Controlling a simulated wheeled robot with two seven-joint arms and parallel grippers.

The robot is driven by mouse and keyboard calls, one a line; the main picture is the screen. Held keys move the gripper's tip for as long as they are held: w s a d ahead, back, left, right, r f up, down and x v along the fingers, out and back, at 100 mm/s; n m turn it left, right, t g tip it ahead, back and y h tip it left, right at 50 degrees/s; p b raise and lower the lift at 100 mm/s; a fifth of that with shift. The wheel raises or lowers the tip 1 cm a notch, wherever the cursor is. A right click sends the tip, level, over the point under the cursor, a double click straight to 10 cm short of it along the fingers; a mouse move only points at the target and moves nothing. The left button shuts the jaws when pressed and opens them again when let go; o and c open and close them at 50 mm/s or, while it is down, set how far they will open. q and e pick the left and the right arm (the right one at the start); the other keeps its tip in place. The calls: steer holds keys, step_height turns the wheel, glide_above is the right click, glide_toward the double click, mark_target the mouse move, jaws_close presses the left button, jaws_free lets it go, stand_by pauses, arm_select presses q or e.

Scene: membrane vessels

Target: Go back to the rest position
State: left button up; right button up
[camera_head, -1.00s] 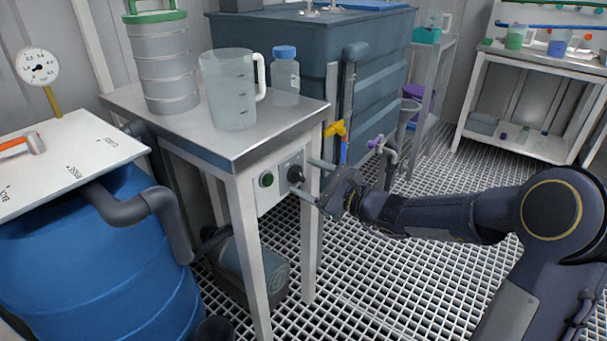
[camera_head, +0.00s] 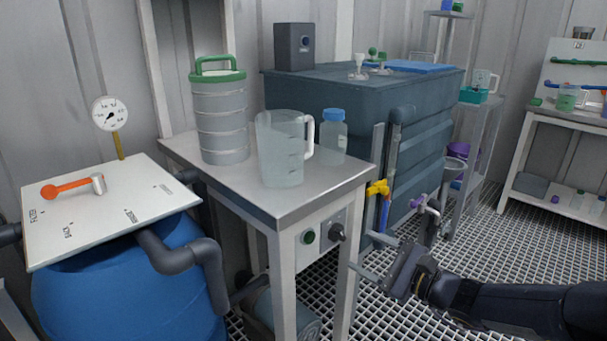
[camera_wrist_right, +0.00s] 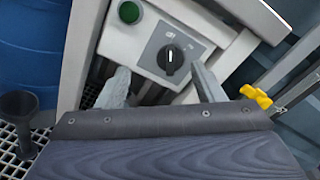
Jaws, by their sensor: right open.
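My right gripper (camera_head: 369,256) is open and empty beside the steel table's right front leg, close to the control box (camera_head: 322,240) under the tabletop. In the right wrist view its two fingers (camera_wrist_right: 160,88) point toward the box, with the black rotary knob (camera_wrist_right: 170,58) between them in the picture. I see no contact with the knob. A green button (camera_wrist_right: 129,12) sits to the knob's left. My left gripper is not in view.
The steel table (camera_head: 275,208) carries a clear jug (camera_head: 281,150), a blue-capped bottle (camera_head: 333,138) and a stacked canister (camera_head: 222,125). A blue barrel (camera_head: 120,300) stands left. A yellow valve (camera_head: 378,188) and a dark tank (camera_head: 430,140) are near my right gripper. Grating floor lies right.

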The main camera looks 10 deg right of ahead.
steer(key=s+a+n+g, duration=0.35)
steer(key=s+n, duration=0.25)
steer(key=s, duration=0.3)
steer(key=s+a+n+g, duration=0.35)
steer(key=s+n, duration=0.25)
steer(key=s, duration=0.3)
steer(key=s+d+f+n+h, duration=0.6)
steer(key=s+d+n+h, duration=0.15)
steer(key=s, duration=0.25)
step_height(320, 180, up, 38)
steer(key=p, duration=3.8)
steer(key=shift+f+g, duration=0.15)
steer(key=shift+g, duration=0.25)
steer(key=shift+a, duration=0.1)
